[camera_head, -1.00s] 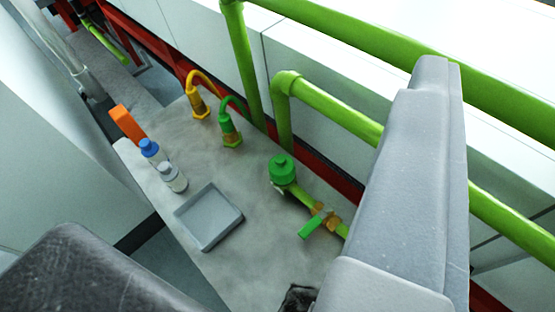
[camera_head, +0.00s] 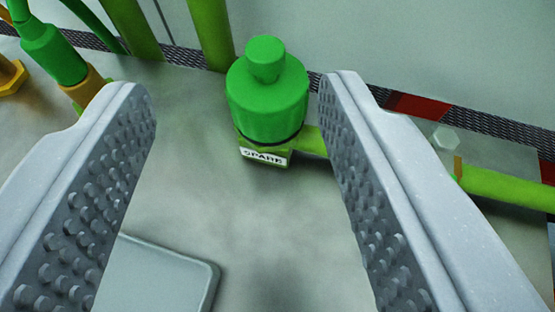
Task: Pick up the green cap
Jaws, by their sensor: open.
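The green cap (camera_head: 266,95) is a ribbed cylinder with a smaller round knob on top. It sits upright on a green pipe fitting with a white label (camera_head: 263,157) reading "SPARE". My gripper (camera_head: 238,88) is open, with its two grey studded fingers to the left and right of the cap in the picture. The cap shows between the fingertips, nearer the right one, with neither finger seen touching it. How far the fingertips are from the cap in depth is hard to tell.
A green pipe (camera_head: 505,190) runs right from the fitting, partly behind the right finger. A grey tray (camera_head: 165,272) lies at lower left. A green connector with hose (camera_head: 54,54) stands at upper left. Upright green pipes (camera_head: 211,32) rise behind. Bare grey surface lies in front of the cap.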

